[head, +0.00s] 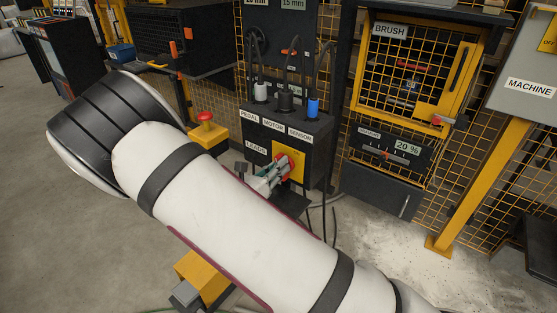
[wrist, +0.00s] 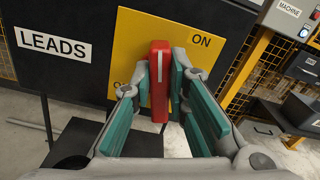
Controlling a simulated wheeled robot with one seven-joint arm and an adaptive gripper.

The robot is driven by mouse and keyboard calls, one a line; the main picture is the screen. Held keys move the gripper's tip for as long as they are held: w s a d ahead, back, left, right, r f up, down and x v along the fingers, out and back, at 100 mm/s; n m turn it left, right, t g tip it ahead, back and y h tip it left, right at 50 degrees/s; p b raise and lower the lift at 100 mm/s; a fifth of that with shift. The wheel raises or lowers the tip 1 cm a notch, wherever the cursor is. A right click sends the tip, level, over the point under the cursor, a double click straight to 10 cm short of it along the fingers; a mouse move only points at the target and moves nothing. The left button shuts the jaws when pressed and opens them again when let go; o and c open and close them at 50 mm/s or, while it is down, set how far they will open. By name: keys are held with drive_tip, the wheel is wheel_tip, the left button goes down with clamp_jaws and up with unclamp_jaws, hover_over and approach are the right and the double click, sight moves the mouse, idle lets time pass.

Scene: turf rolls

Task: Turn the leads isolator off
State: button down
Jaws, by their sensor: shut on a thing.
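The leads isolator is a red handle (wrist: 160,85) on a yellow plate (wrist: 130,45), beside a white LEADS label (wrist: 54,44). The handle stands nearly upright in the wrist view, with a white line on its upper part. The word ON is to the right of its top. Another marking at lower left is mostly hidden by a finger. My gripper (wrist: 162,76) is shut on the handle, one teal-padded finger on each side. In the head view, my gripper (head: 270,180) reaches the yellow plate (head: 281,147) on the dark box.
The dark box (head: 248,128) carries PEDAL, MOTOR and SENSOR plugs with cables above the isolator. A red button on a yellow box (head: 207,130) stands left. A BRUSH cage (head: 410,75) and 20 % slider panel (head: 388,147) are right. My arm hides much of the floor.

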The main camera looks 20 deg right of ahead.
drive_tip(key=shift+w+a+f+n+p, duration=0.15)
drive_tip(key=shift+n+p, duration=1)
drive_tip(key=shift+n, duration=1.3)
drive_tip(key=shift+w+a+f+n+p, duration=0.1)
drive_tip(key=shift+f+n+p, duration=0.15)
drive_tip(key=shift+n+p, duration=1.5)
drive_tip(key=shift+w+a+f+n+p, duration=0.15)
drive_tip(key=shift+n+p, duration=0.35)
drive_tip(key=shift+n, duration=2.6)
drive_tip(key=shift+s+f, duration=0.1)
drive_tip(key=c, duration=1.6)
unclamp_jaws()
drive_tip(key=shift+d, duration=0.1)
drive_tip(key=shift+o, duration=0.2)
drive_tip(key=v, duration=1.2)
